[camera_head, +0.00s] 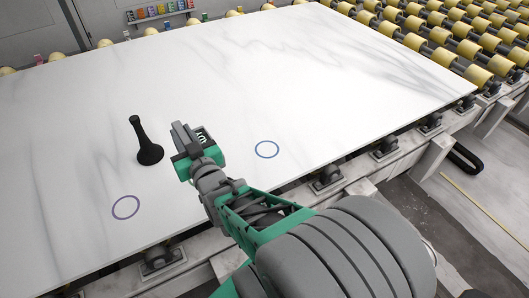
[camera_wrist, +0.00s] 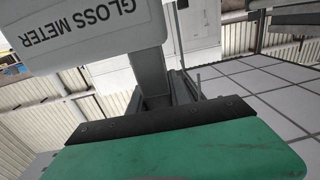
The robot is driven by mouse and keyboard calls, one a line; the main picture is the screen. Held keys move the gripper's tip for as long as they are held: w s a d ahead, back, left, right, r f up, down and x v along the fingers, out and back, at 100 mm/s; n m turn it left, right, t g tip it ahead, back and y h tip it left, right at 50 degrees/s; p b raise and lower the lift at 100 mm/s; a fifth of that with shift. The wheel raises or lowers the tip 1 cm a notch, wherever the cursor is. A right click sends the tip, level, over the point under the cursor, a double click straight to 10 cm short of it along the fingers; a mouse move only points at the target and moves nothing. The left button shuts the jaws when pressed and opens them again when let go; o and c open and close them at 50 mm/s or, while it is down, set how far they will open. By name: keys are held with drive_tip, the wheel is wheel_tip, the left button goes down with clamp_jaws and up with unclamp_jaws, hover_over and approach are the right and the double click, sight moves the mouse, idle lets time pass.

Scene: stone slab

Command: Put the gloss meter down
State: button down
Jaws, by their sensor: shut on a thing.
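My gripper (camera_head: 183,143) is over the front part of the white slab (camera_head: 270,65), between two drawn rings. It is shut on the gloss meter (camera_wrist: 75,30), a pale body whose label reads upside down in the wrist view. A grey finger (camera_wrist: 150,72) shows beside it there. In the head view my gripper hides most of the meter; a small dark display with light digits shows at the gripper. I cannot tell whether the meter touches the slab. One ring (camera_head: 126,207) is left of my gripper, the other ring (camera_head: 267,149) is right of it. Both are empty.
A black upright object with a round foot (camera_head: 149,153) stands on the slab just left of my gripper. Yellow rollers (camera_head: 440,40) lie beyond the slab's right edge. Small coloured items (camera_head: 160,10) line the back. The slab's middle and far parts are clear.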

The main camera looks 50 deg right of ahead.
drive_tip(key=s+d+f+m+g+h+b, duration=0.2)
drive_tip(key=s+d+f+m+h+b, duration=0.15)
drive_tip(key=d, duration=0.65)
drive_tip(key=s+d+f+m+g+h+b, duration=0.2)
drive_tip(key=s+d+f+h, duration=0.15)
drive_tip(key=d, duration=0.65)
drive_tip(key=w+d+f+b, duration=0.8)
drive_tip(key=d+f+b, duration=0.1)
drive_tip(key=f, duration=0.3)
drive_tip(key=shift+w+d+b, duration=0.35)
drive_tip(key=shift+d+b, duration=0.05)
drive_tip(key=shift+b, duration=0.2)
drive_tip(key=shift+f+b, duration=0.3)
drive_tip(key=c, duration=1.2)
unclamp_jaws()
